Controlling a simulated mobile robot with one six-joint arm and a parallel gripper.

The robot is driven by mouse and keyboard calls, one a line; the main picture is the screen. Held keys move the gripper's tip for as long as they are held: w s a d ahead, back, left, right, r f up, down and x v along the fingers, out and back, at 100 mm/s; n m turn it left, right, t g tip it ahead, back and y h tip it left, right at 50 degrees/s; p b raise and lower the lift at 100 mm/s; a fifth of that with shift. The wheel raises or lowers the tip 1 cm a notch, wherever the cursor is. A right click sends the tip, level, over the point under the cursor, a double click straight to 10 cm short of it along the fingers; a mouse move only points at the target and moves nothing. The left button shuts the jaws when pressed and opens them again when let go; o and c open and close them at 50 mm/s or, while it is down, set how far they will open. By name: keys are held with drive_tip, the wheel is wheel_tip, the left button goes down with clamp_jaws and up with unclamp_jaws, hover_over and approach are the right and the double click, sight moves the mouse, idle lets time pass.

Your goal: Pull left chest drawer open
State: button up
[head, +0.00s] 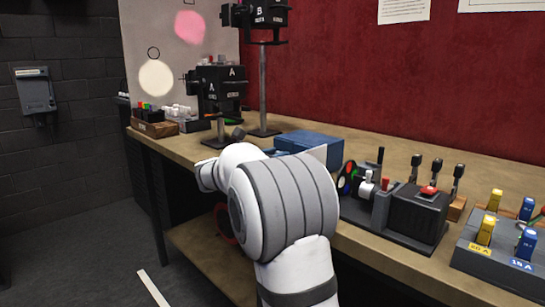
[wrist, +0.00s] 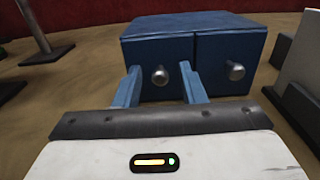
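The blue chest (wrist: 190,24) stands on the tabletop and has two drawers side by side. The left drawer (wrist: 148,48) has a round metal knob (wrist: 160,75), and the right drawer (wrist: 222,48) has a similar knob (wrist: 236,71). Both drawers look closed. My gripper (wrist: 158,72) is open, with its blue fingers on either side of the left knob and a gap on both sides. In the head view the chest (head: 312,147) is partly hidden behind my white arm, and my gripper is hidden there.
A lever and button panel (head: 400,205) stands right of the chest, with a yellow and blue switch box (head: 500,245) farther right.

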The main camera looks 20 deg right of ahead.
clamp_jaws()
idle(0.5)
